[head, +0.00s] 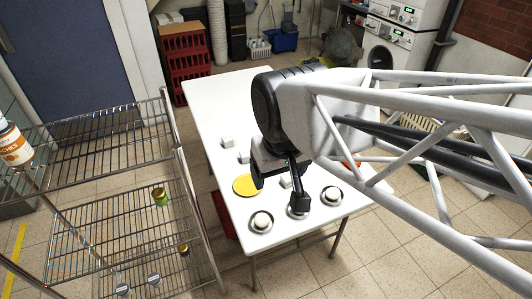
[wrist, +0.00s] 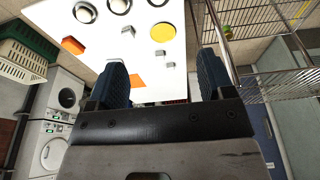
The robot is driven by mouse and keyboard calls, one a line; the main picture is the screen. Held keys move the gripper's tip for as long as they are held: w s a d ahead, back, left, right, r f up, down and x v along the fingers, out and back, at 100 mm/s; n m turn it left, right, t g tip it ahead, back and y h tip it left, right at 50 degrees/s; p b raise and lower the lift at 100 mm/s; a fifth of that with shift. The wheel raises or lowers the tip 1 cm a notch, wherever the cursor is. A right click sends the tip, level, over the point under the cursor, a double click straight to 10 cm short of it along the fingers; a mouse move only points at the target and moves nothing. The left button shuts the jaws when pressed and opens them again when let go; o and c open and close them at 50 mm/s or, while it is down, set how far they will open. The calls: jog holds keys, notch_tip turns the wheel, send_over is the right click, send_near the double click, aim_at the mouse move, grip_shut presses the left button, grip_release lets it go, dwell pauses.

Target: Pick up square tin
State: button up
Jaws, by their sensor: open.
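Three small grey-white square blocks that look like square tins stand on the white table: one at the far left (head: 227,142), one nearer (head: 243,157), and one (head: 285,182) partly behind my gripper. In the wrist view they show as a far one (wrist: 128,31) and two close together, one (wrist: 160,53) and another (wrist: 170,66). I cannot tell which is the task's tin. My gripper (head: 281,192) is open and empty, above the table near the yellow disc (head: 245,185). Its two fingers (wrist: 160,82) are wide apart in the wrist view.
Round dishes line the near table edge, a left one (head: 254,228) and a right one (head: 341,200) with white balls; the middle one is partly hidden. Orange pieces (wrist: 135,80) lie on the table. A wire rack (head: 130,220) with a green jar (head: 161,197) stands left.

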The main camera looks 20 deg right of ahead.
jog(key=n+g, duration=0.3)
jog(key=n, duration=1.6)
send_over(288, 177)
jog(key=f, duration=2.8)
jog(key=shift+s+a, duration=0.2)
jog(key=shift+a, duration=0.1)
jog(key=shift+w+d+f, duration=0.1)
jog(key=shift+d+f, duration=0.2)
jog(key=shift+f, duration=0.15)
jog(key=shift+f, duration=1.3)
